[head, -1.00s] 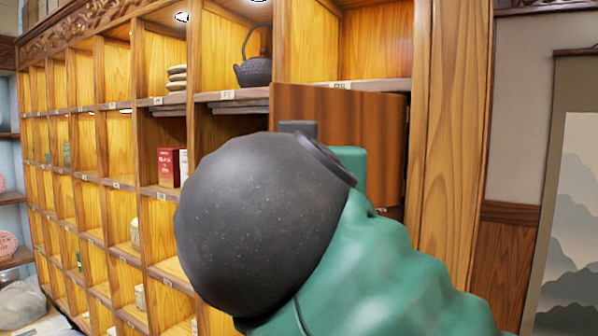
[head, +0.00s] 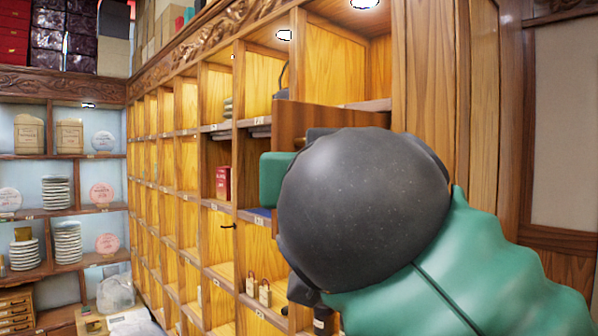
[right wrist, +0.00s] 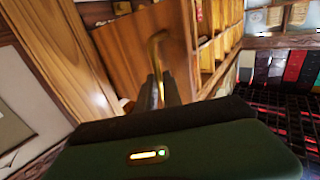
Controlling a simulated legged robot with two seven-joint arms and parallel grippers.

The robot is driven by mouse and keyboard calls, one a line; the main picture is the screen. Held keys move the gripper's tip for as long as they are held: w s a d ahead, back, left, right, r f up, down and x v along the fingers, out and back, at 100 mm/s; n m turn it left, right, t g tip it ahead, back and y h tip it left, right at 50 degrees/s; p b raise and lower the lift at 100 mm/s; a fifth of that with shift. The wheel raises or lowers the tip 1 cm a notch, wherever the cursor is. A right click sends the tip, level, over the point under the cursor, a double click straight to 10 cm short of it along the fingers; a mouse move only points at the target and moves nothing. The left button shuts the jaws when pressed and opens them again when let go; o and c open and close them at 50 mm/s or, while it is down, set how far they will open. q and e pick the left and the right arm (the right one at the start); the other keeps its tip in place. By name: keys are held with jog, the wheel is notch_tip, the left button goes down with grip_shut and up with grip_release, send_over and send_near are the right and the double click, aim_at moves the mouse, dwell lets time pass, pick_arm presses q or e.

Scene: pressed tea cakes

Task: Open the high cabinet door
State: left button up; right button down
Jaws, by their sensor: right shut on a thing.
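The high cabinet door (head: 318,118) is a brown wooden panel at the upper right of the shelf wall in the head view. It stands out at an angle from the cabinet front, partly open, with its right side near the wide post. In the right wrist view the door (right wrist: 125,50) carries a brass handle (right wrist: 157,42). My right gripper (right wrist: 163,88) is shut on this handle. In the head view my dark, round arm joint and green arm hide the gripper, the handle and the door's lower part. My left gripper is in no view.
The shelf wall (head: 233,190) has many open compartments, with a red box (head: 223,182) in one. At left, another shelf holds stacked plates (head: 67,243) and packets. A wide wooden post (head: 440,90) stands right of the door.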

jog(key=shift+d+f, duration=0.25)
jog(key=shift+d, duration=0.1)
jog(key=c, duration=1.8)
grip_release()
jog(key=shift+d, duration=0.1)
jog(key=shift+o, duration=1.2)
jog(key=shift+w+d, duration=0.15)
jog(key=shift+d, duration=0.05)
jog(key=shift+o, duration=0.2)
jog(key=shift+w+d+f, duration=0.15)
jog(key=shift+w+d, duration=0.1)
jog(key=shift+w, duration=0.1)
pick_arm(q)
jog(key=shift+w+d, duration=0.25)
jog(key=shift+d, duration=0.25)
pick_arm(e)
jog(key=shift+a, duration=0.1)
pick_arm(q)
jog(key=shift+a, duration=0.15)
pick_arm(e)
jog(key=shift+s+a, duration=0.1)
jog(key=shift+a, duration=0.15)
